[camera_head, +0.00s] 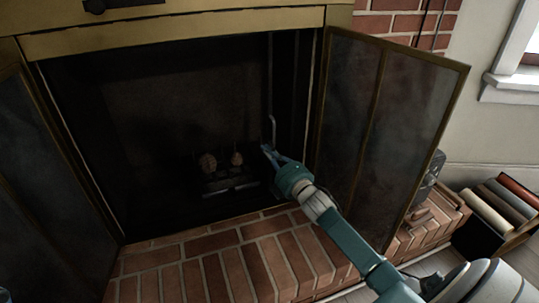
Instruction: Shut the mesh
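The fireplace opening (160,110) is dark, with a brass-coloured frame around it. A dark mesh curtain (291,90) appears bunched at the right side of the opening, though it is hard to make out. A thin vertical pull rod (271,90) hangs along its left edge and bends near the bottom. My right gripper (268,151) reaches into the opening from the lower right, with its fingertips close to the rod's lower end. I cannot tell whether the fingers touch the rod or how far they are apart.
The right glass door (410,110) stands folded outward beside my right arm. The left glass door (40,170) also stands open. Logs on a grate (230,182) sit inside. A brick hearth (225,265) lies in front; a box of rolls (495,215) stands at the right.

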